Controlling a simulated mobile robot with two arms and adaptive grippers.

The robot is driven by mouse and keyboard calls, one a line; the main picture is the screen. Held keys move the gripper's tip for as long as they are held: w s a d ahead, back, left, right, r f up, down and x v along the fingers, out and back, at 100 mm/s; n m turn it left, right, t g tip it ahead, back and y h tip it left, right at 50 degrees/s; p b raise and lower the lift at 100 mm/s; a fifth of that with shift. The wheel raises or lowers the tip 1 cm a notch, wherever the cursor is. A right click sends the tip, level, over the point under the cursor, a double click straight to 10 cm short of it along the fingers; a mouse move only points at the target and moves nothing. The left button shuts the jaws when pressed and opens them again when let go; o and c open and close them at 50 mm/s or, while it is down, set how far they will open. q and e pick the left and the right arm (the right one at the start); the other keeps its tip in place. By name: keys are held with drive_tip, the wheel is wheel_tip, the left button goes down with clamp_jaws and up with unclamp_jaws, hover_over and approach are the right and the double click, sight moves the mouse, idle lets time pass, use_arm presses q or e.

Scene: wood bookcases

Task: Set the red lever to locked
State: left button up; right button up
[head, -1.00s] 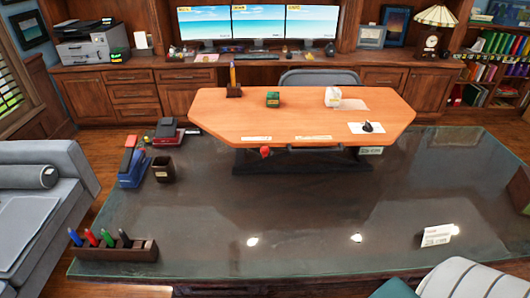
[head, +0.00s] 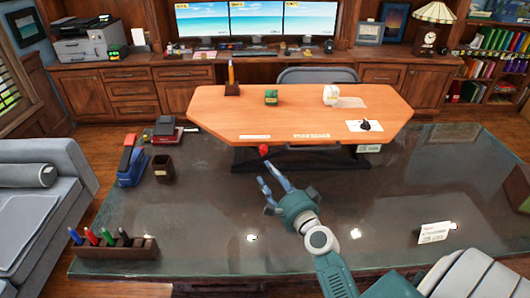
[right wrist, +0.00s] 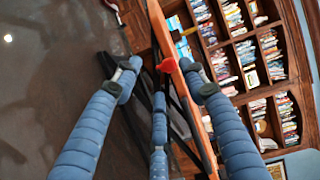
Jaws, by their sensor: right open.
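The red lever (head: 264,150) is a small red knob under the front edge of the raised orange-wood desktop (head: 215,110). In the right wrist view the red lever (right wrist: 167,65) shows beyond the fingertips, by the wood edge. My right gripper (head: 266,174) is open and empty, with its blue fingers spread just in front of and below the lever, apart from it. The spread fingers also show in the right wrist view (right wrist: 160,78). Two pale labels, the left one (head: 255,137) and the right one (head: 312,135), sit on the desktop's front edge; their text is unreadable. My left gripper is not in view.
The dark glass-topped table (head: 200,220) is mostly clear around my right arm. A pen holder (head: 115,252), a dark cup (head: 162,169) and a blue stapler-like object (head: 132,162) stand on its left.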

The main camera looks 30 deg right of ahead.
sight(265, 152)
drive_tip(key=shift+m+h, duration=0.7)
drive_tip(key=shift+m, duration=0.2)
drive_tip(key=x, duration=0.3)
drive_tip(key=d+x, duration=0.1)
drive_tip(key=x, duration=0.3)
drive_tip(key=d+x, duration=0.1)
drive_tip(key=x, duration=0.3)
drive_tip(key=shift+s+d+r, duration=0.1)
drive_tip(key=shift+d+r, duration=0.1)
drive_tip(key=shift+r, duration=0.05)
clamp_jaws()
